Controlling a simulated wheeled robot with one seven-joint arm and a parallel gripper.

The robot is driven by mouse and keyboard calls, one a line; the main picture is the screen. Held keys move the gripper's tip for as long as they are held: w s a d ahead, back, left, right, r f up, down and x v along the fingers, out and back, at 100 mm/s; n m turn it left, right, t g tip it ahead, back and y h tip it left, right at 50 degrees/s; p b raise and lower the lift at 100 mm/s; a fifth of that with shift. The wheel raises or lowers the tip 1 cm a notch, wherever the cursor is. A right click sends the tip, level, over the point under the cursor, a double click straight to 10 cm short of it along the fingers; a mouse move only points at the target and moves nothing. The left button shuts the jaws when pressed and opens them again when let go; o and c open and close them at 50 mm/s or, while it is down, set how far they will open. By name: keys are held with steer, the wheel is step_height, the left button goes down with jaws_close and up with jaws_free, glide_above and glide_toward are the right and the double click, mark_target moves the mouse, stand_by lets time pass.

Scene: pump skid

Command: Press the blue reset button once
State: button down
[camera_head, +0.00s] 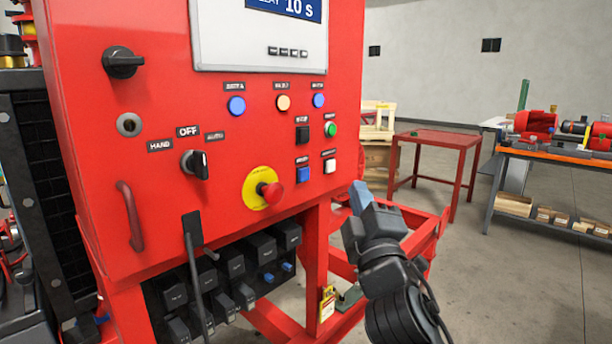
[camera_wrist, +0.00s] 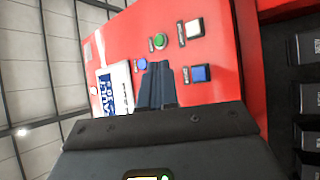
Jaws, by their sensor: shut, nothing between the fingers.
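The red control panel (camera_head: 230,120) fills the left and middle of the head view. A square blue button (camera_head: 303,173) sits low on its right side, under a small label too blurred to read surely. It also shows in the wrist view (camera_wrist: 200,74), just right of the fingers. My gripper (camera_head: 358,198) is shut and empty, apart from the panel, right of and a little below the blue button in the head view. In the wrist view the fingers (camera_wrist: 160,72) point at the panel and hide part of it between the blue button and a round blue lamp (camera_wrist: 142,63).
Close to the blue button are a white square button (camera_head: 330,166), a black square button (camera_head: 302,134), a green button (camera_head: 331,130) and a red emergency stop (camera_head: 270,194) on a yellow plate. A red frame stands below.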

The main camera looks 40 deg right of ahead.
steer(key=w+b, duration=0.2)
steer(key=w, duration=0.6)
steer(key=shift+w+a, duration=0.2)
steer(key=shift+w, duration=0.2)
steer(key=shift+w+b, duration=0.1)
steer(key=shift+b, duration=0.25)
stand_by(1.4)
steer(key=shift+w, duration=0.3)
steer(key=shift+w+b, duration=0.3)
steer(key=shift+w, duration=0.15)
stand_by(0.7)
steer(key=shift+s, duration=0.9)
steer(key=s+p, duration=0.2)
steer(key=s, duration=0.3)
steer(key=shift+d, duration=0.1)
stand_by(0.4)
